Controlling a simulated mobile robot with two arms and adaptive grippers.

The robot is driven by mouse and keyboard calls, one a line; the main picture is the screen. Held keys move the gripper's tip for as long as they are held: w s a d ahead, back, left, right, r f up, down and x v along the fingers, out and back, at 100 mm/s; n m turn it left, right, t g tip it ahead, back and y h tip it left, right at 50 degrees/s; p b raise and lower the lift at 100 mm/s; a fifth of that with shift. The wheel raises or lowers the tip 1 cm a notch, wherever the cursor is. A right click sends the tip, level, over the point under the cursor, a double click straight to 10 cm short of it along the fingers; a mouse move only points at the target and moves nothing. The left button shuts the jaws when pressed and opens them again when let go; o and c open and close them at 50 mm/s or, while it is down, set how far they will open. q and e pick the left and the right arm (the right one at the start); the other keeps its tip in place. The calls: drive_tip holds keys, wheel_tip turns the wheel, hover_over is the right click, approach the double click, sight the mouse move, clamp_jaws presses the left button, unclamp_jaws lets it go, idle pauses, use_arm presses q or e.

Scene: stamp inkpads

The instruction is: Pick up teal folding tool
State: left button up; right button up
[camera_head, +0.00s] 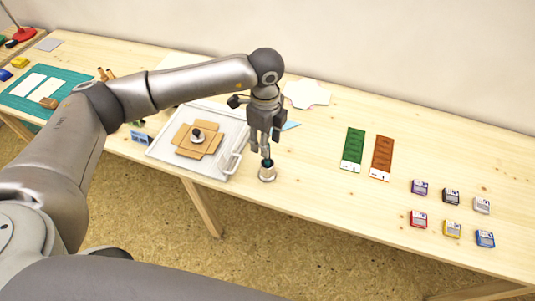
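A small pale cup (267,176) stands on the wooden table, to the right of a white tray. A small teal piece (267,163) shows at its mouth; it may be the folding tool, but most of it is hidden or too small to make out. My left gripper (262,150) points down right above the cup, its fingertips close to the teal piece. I cannot tell whether the fingers touch it or how far they are apart. My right gripper is not in view.
The white tray (229,175) holds an opened brown carton (183,138) with a dark-knobbed stamp on it. Green (353,148) and brown cards (382,156) and several inkpads lie right. A light-blue flat piece (291,126) and white paper (306,94) lie behind the gripper.

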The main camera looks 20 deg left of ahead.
sight(268, 164)
use_arm(q)
drive_tip(key=shift+f, duration=0.85)
drive_tip(key=f, duration=0.1)
drive_tip(key=f+p, duration=0.2)
drive_tip(key=f, duration=0.1)
drive_tip(key=shift+w+d, duration=0.2)
drive_tip(key=shift+w, duration=0.05)
drive_tip(key=shift+f, duration=0.65)
clamp_jaws()
